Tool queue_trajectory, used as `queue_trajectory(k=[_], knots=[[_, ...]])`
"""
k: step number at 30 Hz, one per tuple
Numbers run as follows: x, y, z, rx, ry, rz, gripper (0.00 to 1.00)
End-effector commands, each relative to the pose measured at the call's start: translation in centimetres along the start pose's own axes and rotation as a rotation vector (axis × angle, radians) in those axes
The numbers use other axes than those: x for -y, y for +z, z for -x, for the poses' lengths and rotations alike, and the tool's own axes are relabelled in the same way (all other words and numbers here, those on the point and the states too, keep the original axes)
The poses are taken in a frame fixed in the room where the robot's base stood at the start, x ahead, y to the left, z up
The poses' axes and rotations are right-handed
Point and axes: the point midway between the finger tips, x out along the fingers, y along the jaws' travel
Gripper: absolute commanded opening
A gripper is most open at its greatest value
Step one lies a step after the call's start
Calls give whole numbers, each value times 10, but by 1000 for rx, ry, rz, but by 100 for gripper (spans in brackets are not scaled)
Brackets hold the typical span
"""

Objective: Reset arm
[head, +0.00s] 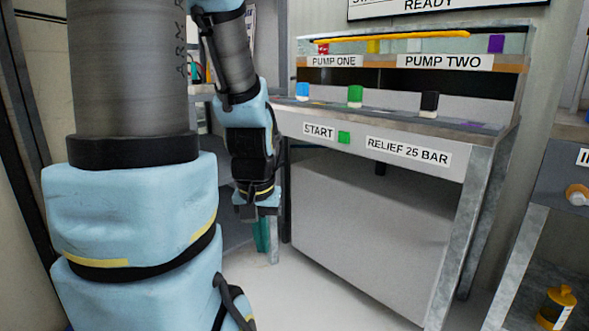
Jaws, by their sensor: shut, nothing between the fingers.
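My arm fills the left of the head view, with light blue joints and grey links. My gripper (258,212) hangs at the end of it, pointing down, left of the pump bench (350,210). Its fingers are small and dark in the picture and look shut with nothing held. It is apart from the bench's labelled front edge.
The bench carries PUMP ONE and PUMP TWO labels, with blue (302,91), green (355,96) and black (429,103) blocks on top. A green START button (344,137) is on its front. A yellow bottle (557,306) stands low at right. Floor shows between.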

Motion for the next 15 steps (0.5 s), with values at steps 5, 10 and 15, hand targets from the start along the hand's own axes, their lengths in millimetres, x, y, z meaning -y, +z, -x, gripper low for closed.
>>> queue_trajectory(k=[5, 10, 15], knots=[[2, -3, 59, 20, -1, 7, 0], [2, -11, 109, 18, -1, 6, 0], [1, -20, 160, 17, -1, 6, 0]])
